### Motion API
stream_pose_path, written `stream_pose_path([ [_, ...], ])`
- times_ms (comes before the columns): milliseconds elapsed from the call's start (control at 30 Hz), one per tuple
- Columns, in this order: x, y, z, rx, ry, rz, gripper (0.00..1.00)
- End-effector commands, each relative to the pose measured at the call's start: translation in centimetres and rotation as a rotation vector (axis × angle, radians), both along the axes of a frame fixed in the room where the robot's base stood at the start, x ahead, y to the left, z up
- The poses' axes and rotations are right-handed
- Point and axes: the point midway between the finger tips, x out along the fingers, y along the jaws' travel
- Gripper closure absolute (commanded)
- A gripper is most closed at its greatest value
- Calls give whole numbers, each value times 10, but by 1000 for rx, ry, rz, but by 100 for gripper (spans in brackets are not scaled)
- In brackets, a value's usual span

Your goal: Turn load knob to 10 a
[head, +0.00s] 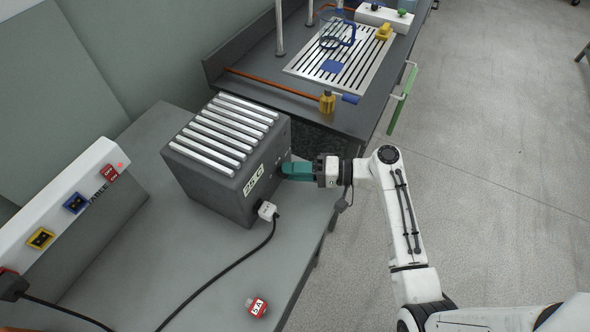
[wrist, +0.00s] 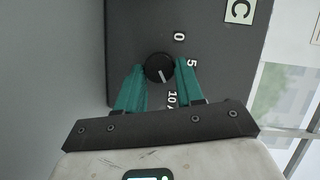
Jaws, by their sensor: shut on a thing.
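The load knob (wrist: 160,67) is a round black knob on the dark front panel of the load box (head: 205,190). Its white pointer line points down and slightly right in the wrist view, roughly toward the printed "10 A" (wrist: 172,98). The marks "0" (wrist: 179,37) and "5" (wrist: 191,62) are above and to the right. My gripper (wrist: 159,71) has its teal fingers on either side of the knob and is shut on it. In the head view my gripper (head: 284,171) reaches the box's front face from the right and hides the knob.
A white plug (head: 267,210) with a black cable sits at the box's lower front. A white socket panel (head: 72,203) stands at left. A second bench (head: 260,98) with a slotted plate is behind. The floor at right is clear.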

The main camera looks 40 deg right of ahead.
Motion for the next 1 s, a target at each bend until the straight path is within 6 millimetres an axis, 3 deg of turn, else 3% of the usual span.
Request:
stream_pose_path([
  [400,0,0,-1,7,4,0,93],
  [433,0,0,-1,7,4,0,60],
  [600,0,0,-1,6,4,0,44],
  [700,0,0,0,6,4,0,37],
  [1000,-4,-4,-1,5,3,-3,37],
])
